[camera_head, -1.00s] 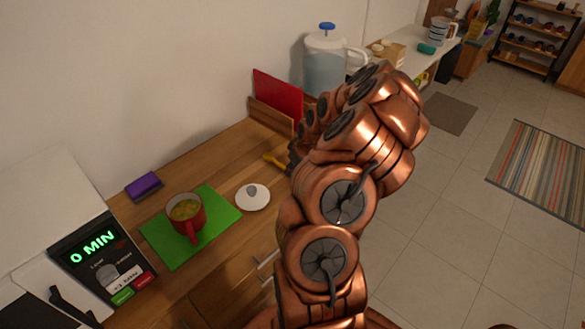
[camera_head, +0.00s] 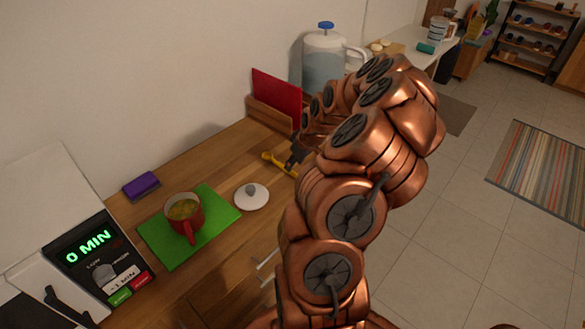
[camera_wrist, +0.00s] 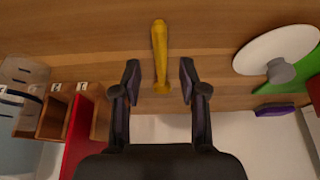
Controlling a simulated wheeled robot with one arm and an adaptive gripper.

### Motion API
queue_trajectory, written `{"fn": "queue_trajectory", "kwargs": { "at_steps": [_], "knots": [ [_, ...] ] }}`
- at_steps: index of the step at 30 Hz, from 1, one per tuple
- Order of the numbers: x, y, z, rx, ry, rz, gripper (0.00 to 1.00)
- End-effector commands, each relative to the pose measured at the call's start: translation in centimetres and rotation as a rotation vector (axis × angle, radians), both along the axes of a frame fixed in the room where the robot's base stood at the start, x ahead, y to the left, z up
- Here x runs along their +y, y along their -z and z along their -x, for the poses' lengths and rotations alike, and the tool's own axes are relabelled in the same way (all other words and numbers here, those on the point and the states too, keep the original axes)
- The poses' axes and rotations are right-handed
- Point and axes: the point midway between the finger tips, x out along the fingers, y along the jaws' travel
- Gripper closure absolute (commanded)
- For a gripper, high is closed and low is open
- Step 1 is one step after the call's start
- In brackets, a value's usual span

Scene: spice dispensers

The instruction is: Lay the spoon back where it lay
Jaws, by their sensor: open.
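The yellow spoon (camera_head: 279,164) appears to lie on the wooden counter, right of the white lid. In the wrist view the yellow spoon (camera_wrist: 160,48) stretches from the top centre down to between my fingers. My gripper (camera_wrist: 160,78) is open, with one finger on each side of the spoon's near end and a visible gap on both sides. I cannot tell the height of the fingers above the counter.
A red board (camera_head: 276,94) stands in a wooden rack (camera_head: 268,114) behind the spoon. The white lid (camera_head: 251,196), a red mug (camera_head: 184,214) on a green mat (camera_head: 158,241) and a purple sponge (camera_head: 141,186) are to the left. A clear jug (camera_head: 322,70) stands behind.

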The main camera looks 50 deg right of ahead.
Motion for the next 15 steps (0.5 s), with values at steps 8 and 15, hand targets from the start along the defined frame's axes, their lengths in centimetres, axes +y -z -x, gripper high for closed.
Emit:
{"fn": "queue_trajectory", "kwargs": {
  "at_steps": [8,15],
  "knots": [
    [-0.1,-3.1,1.2,-0.004,0.001,0.003,0.57],
    [-0.1,-5.8,2.4,-0.003,0.001,0.003,0.57]
  ]
}}
